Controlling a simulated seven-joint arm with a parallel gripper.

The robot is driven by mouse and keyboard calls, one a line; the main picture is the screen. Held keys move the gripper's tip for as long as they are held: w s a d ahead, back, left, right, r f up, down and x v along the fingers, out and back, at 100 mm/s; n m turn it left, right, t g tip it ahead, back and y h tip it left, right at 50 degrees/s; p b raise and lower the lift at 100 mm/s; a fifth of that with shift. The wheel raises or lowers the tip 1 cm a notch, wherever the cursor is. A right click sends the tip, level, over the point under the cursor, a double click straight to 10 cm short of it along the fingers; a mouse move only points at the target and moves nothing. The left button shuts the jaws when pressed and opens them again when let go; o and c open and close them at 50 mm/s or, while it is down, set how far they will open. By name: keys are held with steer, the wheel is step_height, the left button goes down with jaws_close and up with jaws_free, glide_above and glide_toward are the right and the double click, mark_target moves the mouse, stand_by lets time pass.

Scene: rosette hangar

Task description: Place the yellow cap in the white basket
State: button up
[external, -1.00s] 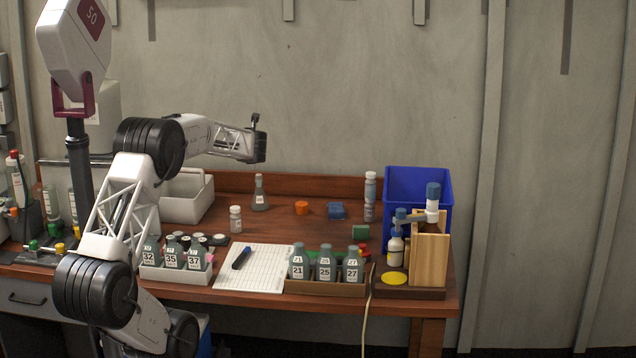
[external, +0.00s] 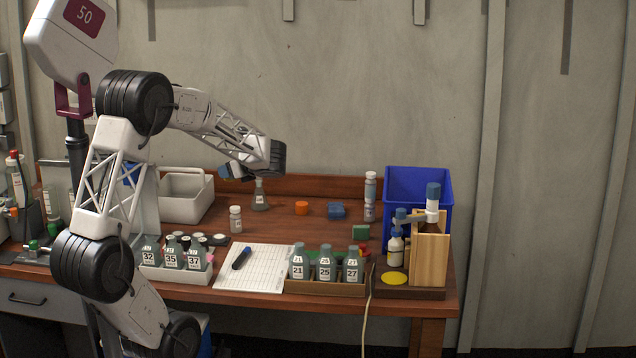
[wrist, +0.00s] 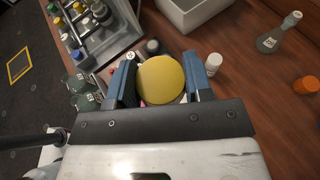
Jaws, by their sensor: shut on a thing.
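The yellow cap (wrist: 161,80) is a wide round disc between the two blue fingers of my gripper (wrist: 160,64), which is shut on it. In the external view my gripper (external: 232,172) is above the back of the bench, right of the white basket, and I cannot make out the held cap there. The white basket (external: 185,205) stands at the back left of the bench; it is also at the top of the wrist view (wrist: 197,18), beyond the fingers. The cap is outside the basket.
A grey flask (external: 260,201) and a white bottle (external: 236,219) stand right of the basket. A white tray of bottles (external: 176,272) is in front. A flat yellow disc (external: 395,279) lies on the right-hand stand. A blue bin (external: 419,180) is behind it.

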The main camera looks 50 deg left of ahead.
steer(key=s+d+r+n+g, duration=0.1)
steer(key=s+d+n+g, duration=0.1)
steer(key=s+d, duration=0.15)
steer(key=shift+h, duration=0.3)
step_height(320, 180, down, 21)
steer(key=shift+s+a, duration=0.15)
steer(key=shift+a, duration=0.1)
stand_by(0.4)
glide_above(254, 230)
steer(key=shift+f, duration=0.75)
steer(key=shift+f, duration=1.7)
steer(key=shift+f, duration=0.15)
